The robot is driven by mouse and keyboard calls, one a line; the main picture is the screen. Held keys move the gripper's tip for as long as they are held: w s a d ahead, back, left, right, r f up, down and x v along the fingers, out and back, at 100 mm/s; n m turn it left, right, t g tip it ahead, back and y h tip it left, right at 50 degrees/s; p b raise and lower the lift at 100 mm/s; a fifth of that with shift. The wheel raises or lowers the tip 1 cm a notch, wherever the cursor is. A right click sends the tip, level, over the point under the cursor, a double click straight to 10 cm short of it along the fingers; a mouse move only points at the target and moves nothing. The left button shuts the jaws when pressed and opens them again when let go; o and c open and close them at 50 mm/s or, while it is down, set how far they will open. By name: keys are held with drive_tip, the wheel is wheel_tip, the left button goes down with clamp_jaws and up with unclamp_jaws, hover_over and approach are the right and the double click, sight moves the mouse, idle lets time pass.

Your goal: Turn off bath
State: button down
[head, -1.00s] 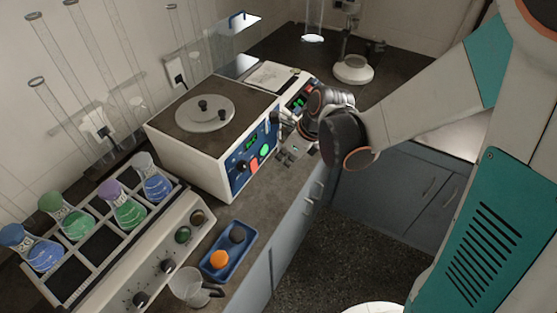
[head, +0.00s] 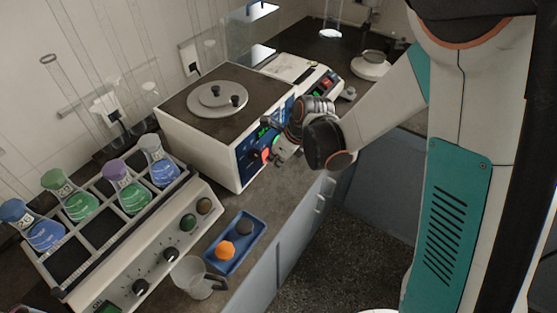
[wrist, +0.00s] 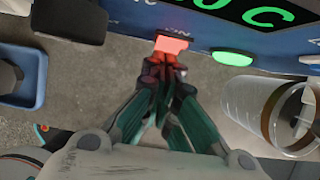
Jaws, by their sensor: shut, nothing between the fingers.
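The bath (head: 205,140) is a white box with a dark top and a round grey lid (head: 217,99). Its blue front panel (head: 248,150) carries a lit green display, which reads partly "0 C" in the wrist view (wrist: 245,12). That view also shows a lit red switch (wrist: 171,44), a green button (wrist: 232,58) and a black knob (wrist: 70,18). My gripper (head: 278,152) is at the panel, shut and empty. In the wrist view its fingertips (wrist: 166,62) are right at the red switch; I cannot tell whether they touch it.
A rack of colored flasks (head: 172,238) stands at the left with knobs on its front. A clear beaker (head: 197,278) and a blue tray (head: 240,258) with an orange and a dark object lie near the counter edge. Another device (head: 322,88) stands behind the bath.

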drive_tip(key=shift+w+a+f+b, duration=0.2)
drive_tip(key=shift+a+f+b, duration=0.05)
drive_tip(key=shift+f+b, duration=0.2)
drive_tip(key=shift+r, duration=0.3)
drive_tip(key=shift+r+p, duration=0.65)
drive_tip(key=shift+r, duration=0.05)
drive_tip(key=shift+d, duration=0.15)
